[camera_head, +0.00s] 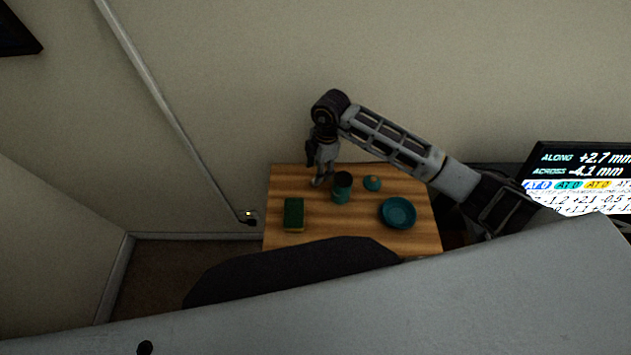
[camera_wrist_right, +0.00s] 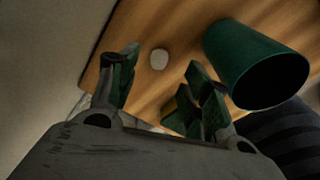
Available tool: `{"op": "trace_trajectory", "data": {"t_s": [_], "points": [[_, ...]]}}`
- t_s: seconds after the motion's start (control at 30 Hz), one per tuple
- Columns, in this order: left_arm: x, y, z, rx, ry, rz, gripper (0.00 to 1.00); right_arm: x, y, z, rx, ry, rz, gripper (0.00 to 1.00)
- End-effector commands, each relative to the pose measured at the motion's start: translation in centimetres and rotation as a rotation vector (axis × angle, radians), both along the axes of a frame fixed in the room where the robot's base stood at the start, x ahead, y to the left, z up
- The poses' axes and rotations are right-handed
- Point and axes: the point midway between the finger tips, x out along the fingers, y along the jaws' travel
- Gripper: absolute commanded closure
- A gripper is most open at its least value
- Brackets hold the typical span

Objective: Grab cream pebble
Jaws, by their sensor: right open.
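The cream pebble (camera_wrist_right: 159,58) lies on the wooden table in the right wrist view, just beyond and between my fingertips. My right gripper (camera_wrist_right: 162,77) is open, with one finger on each side of the pebble's line of view and nothing held. In the head view my right gripper (camera_head: 320,181) points down over the table's left back part, left of a dark green cup. I cannot make out the pebble in the head view; the gripper probably covers it. My left gripper is not in view.
The green cup (camera_head: 342,188) stands close to the right gripper; it also shows in the wrist view (camera_wrist_right: 240,62). A screen (camera_head: 585,175) stands right.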

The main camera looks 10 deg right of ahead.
Motion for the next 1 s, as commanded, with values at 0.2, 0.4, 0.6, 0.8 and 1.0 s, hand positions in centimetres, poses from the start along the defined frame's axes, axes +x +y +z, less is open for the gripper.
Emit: {"op": "trace_trajectory", "data": {"t_s": [0.2, 0.4, 0.6, 0.8, 1.0], "points": [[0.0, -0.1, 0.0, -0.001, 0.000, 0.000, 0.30, 0.0, 0.0, 0.0, 0.000, 0.000, 0.000, 0.52], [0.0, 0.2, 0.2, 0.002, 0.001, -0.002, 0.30, -0.1, 0.2, -0.9, 0.000, 0.002, 0.000, 0.52], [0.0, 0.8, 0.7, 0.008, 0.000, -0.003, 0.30, -0.1, 0.6, -3.0, -0.002, 0.003, -0.002, 0.52], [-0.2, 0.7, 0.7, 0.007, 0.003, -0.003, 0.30, -0.1, 0.8, -4.8, 0.000, 0.002, -0.001, 0.52], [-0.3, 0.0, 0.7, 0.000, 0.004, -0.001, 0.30, -0.1, 0.9, -5.1, 0.000, -0.001, 0.000, 0.52]]}}
